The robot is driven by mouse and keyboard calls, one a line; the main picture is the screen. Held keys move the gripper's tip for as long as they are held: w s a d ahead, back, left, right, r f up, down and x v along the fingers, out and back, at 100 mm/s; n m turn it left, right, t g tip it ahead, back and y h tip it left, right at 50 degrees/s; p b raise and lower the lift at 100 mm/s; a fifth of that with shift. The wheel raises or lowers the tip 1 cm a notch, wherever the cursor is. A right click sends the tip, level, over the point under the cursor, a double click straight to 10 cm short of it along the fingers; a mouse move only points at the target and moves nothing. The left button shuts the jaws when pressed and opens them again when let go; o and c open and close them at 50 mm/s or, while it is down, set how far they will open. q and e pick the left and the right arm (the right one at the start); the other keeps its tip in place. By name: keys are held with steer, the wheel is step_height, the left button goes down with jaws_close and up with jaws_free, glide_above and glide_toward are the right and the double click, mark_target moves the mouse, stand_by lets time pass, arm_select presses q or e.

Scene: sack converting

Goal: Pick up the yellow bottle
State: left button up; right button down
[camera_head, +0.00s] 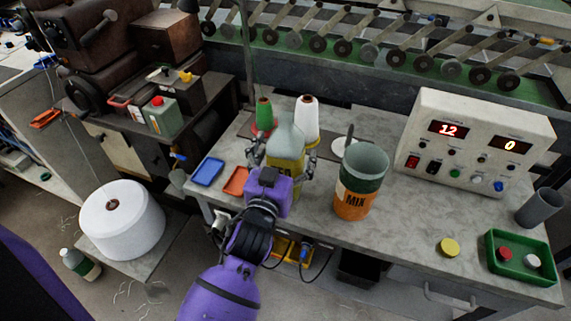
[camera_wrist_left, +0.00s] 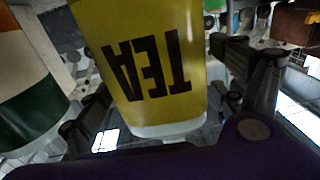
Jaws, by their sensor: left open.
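The yellow bottle (camera_head: 286,145) has a clear greyish top and a yellow label. It stands upright on the grey worktable (camera_head: 400,217). My left gripper (camera_head: 284,152) is open, with one finger on each side of the bottle. In the left wrist view the yellow bottle (camera_wrist_left: 150,65) fills the middle, and its label reads "TEA" upside down. The fingers of my left gripper (camera_wrist_left: 168,100) show left and right of it; whether they touch it I cannot tell. The bottle's lower part is partly hidden by my wrist in the head view. My right gripper is not in view.
Blue (camera_head: 208,171) and orange (camera_head: 236,181) trays lie to the left. A control box (camera_head: 470,150) stands at right.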

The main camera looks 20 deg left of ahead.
arm_select(q)
steer(key=shift+w, duration=0.15)
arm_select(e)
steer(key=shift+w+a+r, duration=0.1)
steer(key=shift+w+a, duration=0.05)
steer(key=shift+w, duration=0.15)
arm_select(q)
steer(key=c, duration=1.7)
steer(key=shift+c, duration=0.2)
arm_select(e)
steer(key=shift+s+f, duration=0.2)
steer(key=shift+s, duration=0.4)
